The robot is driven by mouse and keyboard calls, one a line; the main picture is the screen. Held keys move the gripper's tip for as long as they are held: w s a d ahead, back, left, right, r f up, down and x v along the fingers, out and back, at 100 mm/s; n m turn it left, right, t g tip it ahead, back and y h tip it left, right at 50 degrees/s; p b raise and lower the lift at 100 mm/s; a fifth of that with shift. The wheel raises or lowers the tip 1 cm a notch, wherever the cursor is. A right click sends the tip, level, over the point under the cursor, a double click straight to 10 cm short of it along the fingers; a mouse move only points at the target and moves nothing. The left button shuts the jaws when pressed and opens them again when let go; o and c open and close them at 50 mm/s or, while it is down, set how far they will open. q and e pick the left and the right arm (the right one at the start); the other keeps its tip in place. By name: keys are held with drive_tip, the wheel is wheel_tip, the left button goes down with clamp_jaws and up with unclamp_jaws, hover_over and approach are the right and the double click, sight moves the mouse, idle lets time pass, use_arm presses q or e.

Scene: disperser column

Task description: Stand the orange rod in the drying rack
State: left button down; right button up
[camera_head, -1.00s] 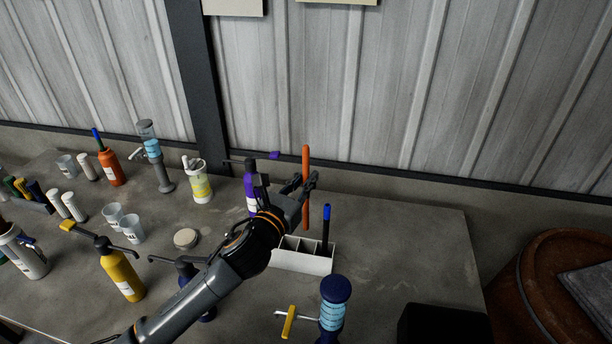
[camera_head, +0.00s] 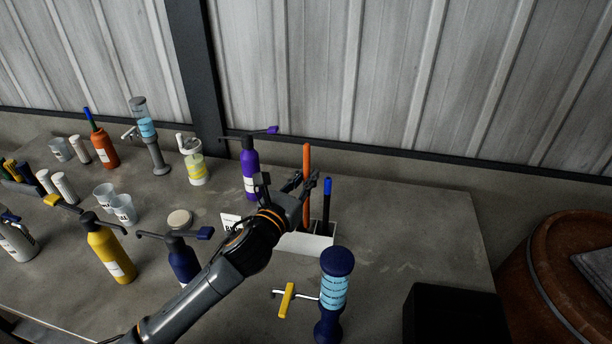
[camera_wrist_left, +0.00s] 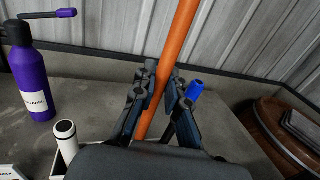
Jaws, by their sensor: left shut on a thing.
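The orange rod (camera_head: 306,162) stands upright in the grasp of my left gripper (camera_head: 308,190), which is shut on it. In the head view its lower end reaches down into the white drying rack (camera_head: 318,243). I cannot tell whether the rod touches the floor of its compartment. The wrist view also shows the rod (camera_wrist_left: 180,40) passing between the fingers (camera_wrist_left: 158,98). A black rod with a blue top (camera_head: 326,200) stands in the rack just right of the orange rod. The left part of the rack is hidden by my wrist. My right gripper does not show.
A purple bottle (camera_head: 250,172) stands behind and left of the gripper. A dark blue dispenser with a light blue cylinder (camera_head: 333,290) stands in front of the rack. Blue (camera_head: 183,260) and yellow (camera_head: 110,255) bottles stand left.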

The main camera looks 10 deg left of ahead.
use_arm(q)
wheel_tip(320, 180, down, 5)
drive_tip(key=b, duration=0.3)
drive_tip(key=shift+f, duration=0.1)
drive_tip(key=c, duration=1.3)
unclamp_jaws()
drive_tip(key=v, duration=1.2)
